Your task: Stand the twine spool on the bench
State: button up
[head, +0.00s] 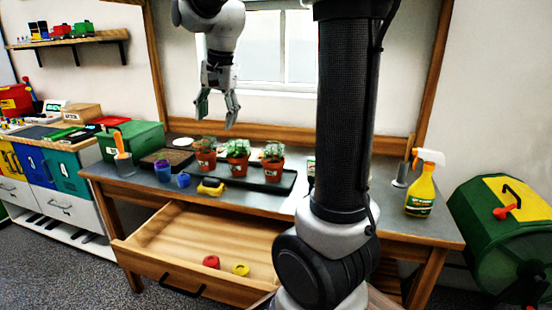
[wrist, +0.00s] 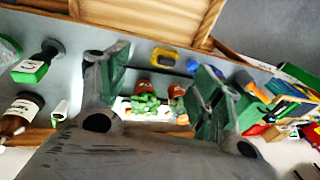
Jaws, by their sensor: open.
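My gripper (head: 218,107) hangs open and empty above the back of the bench (head: 270,204), over the potted plants. Its two fingers also show spread apart in the wrist view (wrist: 160,88). No thing is clearly recognisable as a twine spool. The open drawer (head: 165,240) under the bench holds a small round red item (head: 211,262) and a small round yellow item (head: 240,269). Either could be a spool, but they are too small to tell. My gripper is well above and behind both. My arm column hides part of the bench and drawer.
A yellow item (head: 210,188), blue cups (head: 163,172) and a trowel in a cup (head: 123,158) are further left. A spray bottle (head: 421,190) stands at right. Bare bench shows along the front.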

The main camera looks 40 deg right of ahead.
jog(key=s+f+n, duration=0.2)
jog(key=s+n, duration=0.3)
jog(key=s, duration=0.6)
jog(key=s+d+f+n+t, duration=0.1)
jog(key=s+f+n, duration=0.2)
jog(key=s, duration=0.9)
jog(key=n, duration=0.3)
jog(key=shift+s+d+t+h, duration=0.15)
jog(key=shift+d+t+h, duration=0.05)
jog(key=shift+t+h, duration=0.1)
